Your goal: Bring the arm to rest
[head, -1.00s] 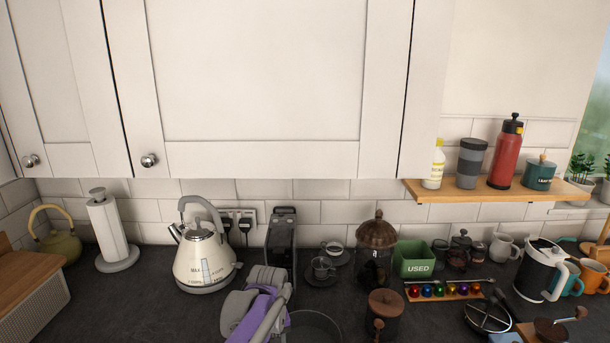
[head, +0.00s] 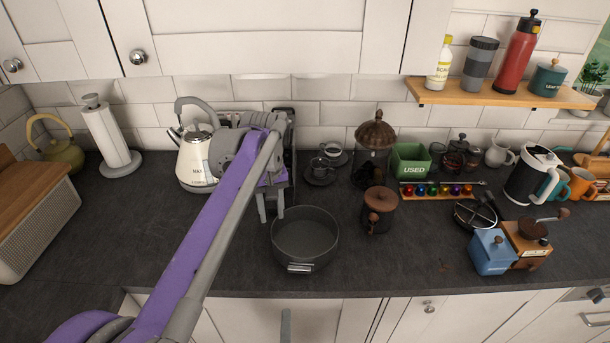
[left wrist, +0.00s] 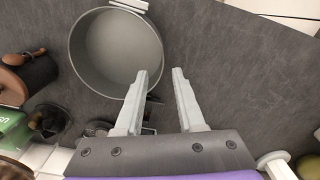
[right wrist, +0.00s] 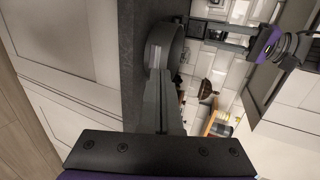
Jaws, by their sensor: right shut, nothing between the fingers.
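My left arm crosses the head view from the lower left. Its gripper (head: 272,216) points down with two separate fingers, empty, above the worktop just left of a grey pan (head: 305,238). The left wrist view shows the open fingers (left wrist: 164,75) beside the pan (left wrist: 122,52), with nothing between them. My right gripper (head: 286,325) shows only as a grey tip at the bottom of the head view, before the white cabinets and below the worktop edge. In the right wrist view its fingers (right wrist: 170,85) are together and empty. The pan's side (right wrist: 163,42) appears beyond them.
A cream kettle (head: 195,165) stands behind my left arm, partly covered. The left front worktop (head: 130,235) is clear.

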